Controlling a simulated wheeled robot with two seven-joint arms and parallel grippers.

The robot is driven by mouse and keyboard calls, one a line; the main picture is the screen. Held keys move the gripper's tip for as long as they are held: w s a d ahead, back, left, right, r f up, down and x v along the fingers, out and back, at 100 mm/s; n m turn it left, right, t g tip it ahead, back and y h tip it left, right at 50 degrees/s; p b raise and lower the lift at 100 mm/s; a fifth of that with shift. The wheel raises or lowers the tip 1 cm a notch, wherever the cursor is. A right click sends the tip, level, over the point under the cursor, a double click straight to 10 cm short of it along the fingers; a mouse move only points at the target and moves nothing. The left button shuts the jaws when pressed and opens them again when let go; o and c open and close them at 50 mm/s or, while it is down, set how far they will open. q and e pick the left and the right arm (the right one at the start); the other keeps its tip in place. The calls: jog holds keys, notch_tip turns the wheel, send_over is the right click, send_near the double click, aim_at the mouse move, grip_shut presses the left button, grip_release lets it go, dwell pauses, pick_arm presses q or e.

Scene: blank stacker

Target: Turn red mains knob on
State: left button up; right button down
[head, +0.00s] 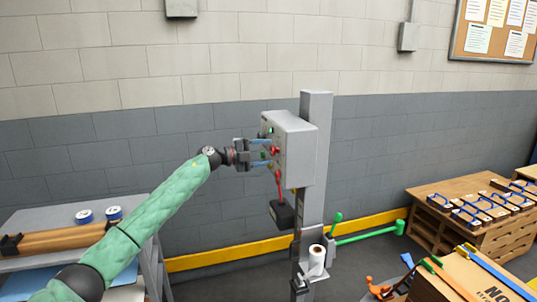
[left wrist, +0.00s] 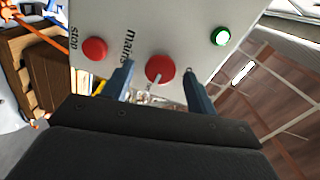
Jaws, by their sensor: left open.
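The red mains knob (left wrist: 160,69) is on the grey control box panel (left wrist: 140,25), below the word "mains" in the left wrist view. A pale mark shows on its lower part. In the head view the box (head: 300,150) is on a grey post and the red knob (head: 275,150) shows at its front. My left gripper (head: 264,153) is open at the panel. In the left wrist view its two blue-grey fingers (left wrist: 160,86) stand on either side of the knob, with gaps visible. Whether the fingertips touch the panel is unclear. My right gripper is out of view.
A red stop button (left wrist: 94,49) and a lit green lamp (left wrist: 221,36) share the panel. A dark box (head: 283,214) hangs below the control box, and a paper roll (head: 316,260) is lower on the post. A wooden crate (head: 470,205) stands right.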

pick_arm(q)
jog(key=b+v, duration=0.1)
jog(key=v, duration=0.5)
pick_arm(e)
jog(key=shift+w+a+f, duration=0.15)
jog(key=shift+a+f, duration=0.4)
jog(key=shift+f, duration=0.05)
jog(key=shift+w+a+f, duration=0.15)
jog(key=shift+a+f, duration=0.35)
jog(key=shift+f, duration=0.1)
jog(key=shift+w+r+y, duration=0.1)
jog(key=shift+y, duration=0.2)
